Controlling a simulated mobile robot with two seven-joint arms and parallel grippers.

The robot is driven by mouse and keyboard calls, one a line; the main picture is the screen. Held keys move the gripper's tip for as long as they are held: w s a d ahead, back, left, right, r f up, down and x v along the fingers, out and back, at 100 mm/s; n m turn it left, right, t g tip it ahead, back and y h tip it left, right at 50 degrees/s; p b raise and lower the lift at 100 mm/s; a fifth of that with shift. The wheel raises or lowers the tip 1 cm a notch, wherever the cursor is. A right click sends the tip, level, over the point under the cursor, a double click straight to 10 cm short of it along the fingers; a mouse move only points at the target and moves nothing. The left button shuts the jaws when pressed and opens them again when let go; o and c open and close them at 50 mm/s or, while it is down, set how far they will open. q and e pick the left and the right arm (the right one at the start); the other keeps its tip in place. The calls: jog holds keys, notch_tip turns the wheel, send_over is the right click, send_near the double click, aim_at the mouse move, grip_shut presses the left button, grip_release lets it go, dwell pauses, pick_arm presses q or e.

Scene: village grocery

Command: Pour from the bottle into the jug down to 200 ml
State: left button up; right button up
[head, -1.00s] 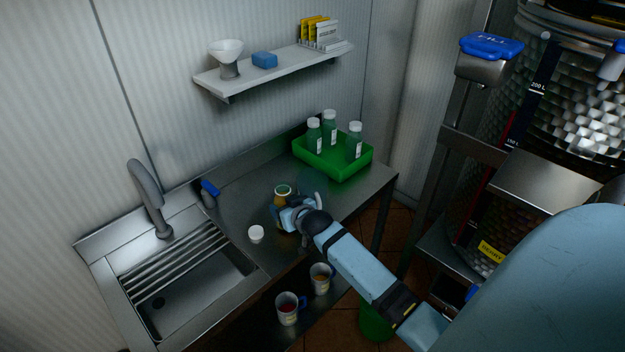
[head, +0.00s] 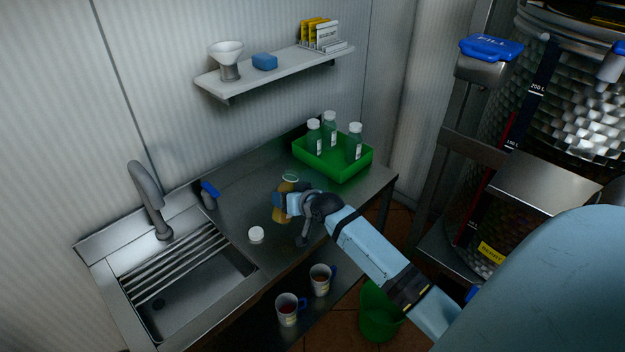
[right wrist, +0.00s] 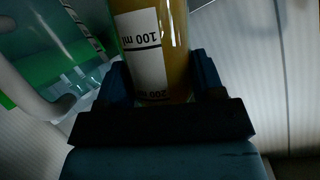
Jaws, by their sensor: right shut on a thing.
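My right gripper (head: 281,203) is shut on the bottle (head: 283,213), which holds yellow-brown liquid, above the steel counter. In the right wrist view the bottle (right wrist: 178,40) stands between the jaws, its white label showing upside-down 100 ml and 200 ml marks. The liquid's surface is out of sight there. A clear jug (right wrist: 85,72) with a pale handle is left of the bottle in that view. In the head view a pale ring shows just above the bottle's yellow part; I cannot tell whether it is the bottle's mouth or the jug's rim. My left gripper is out of view.
A white cap (head: 256,235) lies on the counter (head: 232,190). A green tray (head: 340,172) with several capped bottles stands at the back right. The sink (head: 185,290) is at left. Two mugs (head: 288,310) stand on the lower shelf. A green bin (head: 380,312) is on the floor.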

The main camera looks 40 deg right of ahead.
aim_at(290, 187)
jog(key=shift+d+r+m+y+b, duration=0.15)
jog(key=shift+r+m+y+b, duration=0.15)
jog(key=shift+w+d+r+m+y+b, duration=0.1)
jog(key=shift+d+r+m+y+b, duration=0.25)
jog(key=shift+r+m+b, duration=0.15)
jog(key=shift+d+r+m+y+b, duration=0.3)
jog(key=shift+r+m+b, duration=0.15)
jog(key=shift+r, duration=0.1)
jog(key=shift+r+m+y+b, duration=0.1)
jog(key=shift+m+y+b, duration=0.15)
jog(key=shift+b, duration=0.2)
jog(key=shift+r, duration=0.2)
jog(key=shift+a+f+m+y+b, duration=0.25)
jog(key=shift+m+y+b, duration=0.4)
jog(key=shift+b, duration=0.35)
jog(key=shift+a+f+m+y+b, duration=0.15)
jog(key=shift+f+m+y+b, duration=0.35)
jog(key=shift+b, duration=0.55)
jog(key=shift+f, duration=0.15)
jog(key=shift+f+m+b, duration=0.2)
jog(key=shift+m+b, duration=0.05)
jog(key=shift+b, duration=0.15)
jog(key=shift+a+r+m+y, duration=0.1)
jog(key=shift+r+m+y, duration=0.35)
jog(key=shift+r+m, duration=0.15)
